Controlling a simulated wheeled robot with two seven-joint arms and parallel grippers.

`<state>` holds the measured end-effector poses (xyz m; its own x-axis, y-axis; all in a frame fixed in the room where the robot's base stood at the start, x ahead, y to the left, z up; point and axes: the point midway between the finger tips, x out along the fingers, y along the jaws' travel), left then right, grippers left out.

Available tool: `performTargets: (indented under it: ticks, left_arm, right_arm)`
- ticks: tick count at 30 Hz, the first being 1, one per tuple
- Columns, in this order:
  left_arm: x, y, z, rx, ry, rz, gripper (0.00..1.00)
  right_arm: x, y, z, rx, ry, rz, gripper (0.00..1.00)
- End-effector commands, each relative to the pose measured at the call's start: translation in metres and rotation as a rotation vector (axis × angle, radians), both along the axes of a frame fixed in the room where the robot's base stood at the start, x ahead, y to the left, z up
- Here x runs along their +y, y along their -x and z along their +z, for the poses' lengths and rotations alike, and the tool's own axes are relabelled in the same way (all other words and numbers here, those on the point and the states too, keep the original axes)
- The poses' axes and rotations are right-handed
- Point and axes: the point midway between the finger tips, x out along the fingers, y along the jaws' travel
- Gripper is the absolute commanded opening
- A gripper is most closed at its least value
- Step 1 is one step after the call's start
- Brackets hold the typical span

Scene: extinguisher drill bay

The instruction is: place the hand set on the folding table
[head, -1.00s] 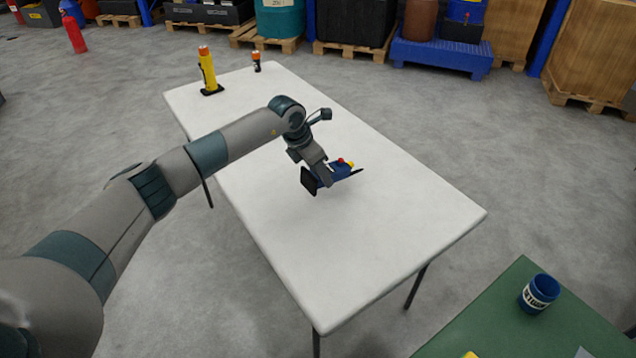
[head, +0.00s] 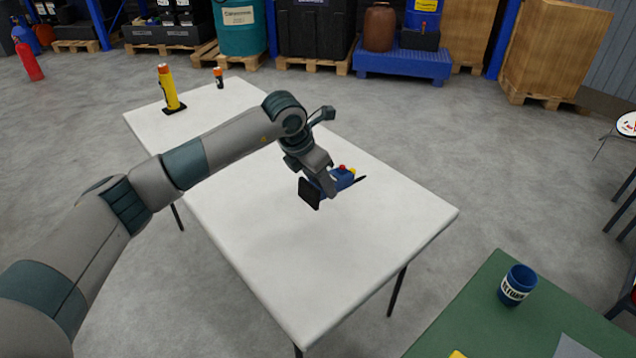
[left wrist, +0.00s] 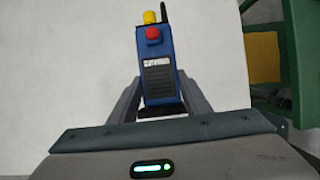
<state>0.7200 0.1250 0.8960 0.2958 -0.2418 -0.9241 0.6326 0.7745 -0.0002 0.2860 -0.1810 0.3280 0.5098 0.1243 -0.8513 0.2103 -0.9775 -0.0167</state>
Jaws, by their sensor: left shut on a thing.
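The hand set is a blue radio (head: 342,178) with a red knob, a yellow knob and a black antenna. My left gripper (head: 325,184) is shut on it and holds it tilted over the folding table (head: 310,260). In the left wrist view the hand set (left wrist: 159,72) sits between the two fingers (left wrist: 155,100), with the white tabletop behind it. I cannot tell for sure whether it touches the tabletop. My right gripper is in no view.
A yellow flashlight (head: 169,88) and a small orange-topped one (head: 219,78) stand at the table's far end. A green table (head: 470,310) with a blue cup (head: 517,285) is at the lower right. The folding table's near half is clear.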

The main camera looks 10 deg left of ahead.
Motion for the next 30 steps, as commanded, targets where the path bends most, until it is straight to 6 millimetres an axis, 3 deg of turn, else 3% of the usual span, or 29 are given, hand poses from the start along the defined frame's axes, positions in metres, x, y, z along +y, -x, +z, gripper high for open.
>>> performTargets:
  ticks: [19, 30]
  left_arm:
    - [0.000, 0.003, 0.001, -0.001, 0.002, -0.034, 0.03]
    - [0.005, 0.035, -0.001, 0.000, 0.002, -0.335, 0.03]
  right_arm:
    - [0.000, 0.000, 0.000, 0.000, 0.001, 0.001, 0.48]
    - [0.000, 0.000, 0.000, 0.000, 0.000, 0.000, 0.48]
